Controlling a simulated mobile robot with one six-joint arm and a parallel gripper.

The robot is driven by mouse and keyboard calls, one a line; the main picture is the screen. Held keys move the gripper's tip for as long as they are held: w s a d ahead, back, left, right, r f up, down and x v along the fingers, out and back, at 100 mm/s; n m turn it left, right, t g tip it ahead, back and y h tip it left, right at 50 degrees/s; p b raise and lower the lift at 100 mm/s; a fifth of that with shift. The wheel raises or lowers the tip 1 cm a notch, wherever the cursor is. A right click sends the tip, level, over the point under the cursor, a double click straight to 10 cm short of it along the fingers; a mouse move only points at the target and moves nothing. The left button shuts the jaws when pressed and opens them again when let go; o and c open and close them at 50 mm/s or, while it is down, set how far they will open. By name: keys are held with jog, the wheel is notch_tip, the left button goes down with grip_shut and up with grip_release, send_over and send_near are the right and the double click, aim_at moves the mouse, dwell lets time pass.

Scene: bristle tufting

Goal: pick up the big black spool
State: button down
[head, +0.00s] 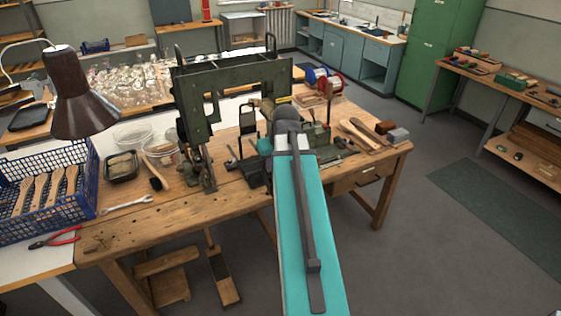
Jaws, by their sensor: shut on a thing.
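My arm reaches from the bottom of the head view over the wooden workbench (190,215). Its dark far end covers the middle of the bench, and my gripper's jaws are hidden behind it. I cannot make out the jaws or anything between them. I cannot pick out a big black spool for certain. Several spools with red and blue flanges (325,81) stand at the back right of the bench. Small dark parts beside the end of my arm are too small to name.
A large green machine (228,80) stands on the bench left of my arm. Wooden handles (362,132) lie right. The floor at right is open.

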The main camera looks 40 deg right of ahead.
jog(key=shift+d, duration=0.2)
dwell(0.3)
dwell(0.4)
jog(key=shift+w+a+f, duration=0.1)
jog(key=shift+w+a, duration=0.1)
jog(key=shift+w, duration=0.05)
jog(key=w+a+n+b, duration=0.1)
jog(key=w+a+b, duration=0.2)
jog(key=a, duration=0.9)
jog(key=w+a+f+n+b, duration=0.1)
jog(key=w+a+b, duration=0.3)
jog(key=a, duration=0.9)
jog(key=w+a+n+y+b, duration=0.1)
jog(key=w+a+b, duration=0.3)
jog(key=a, duration=0.9)
jog(key=shift+w+f, duration=0.15)
jog(key=shift+w, duration=0.65)
jog(key=shift+d, duration=0.1)
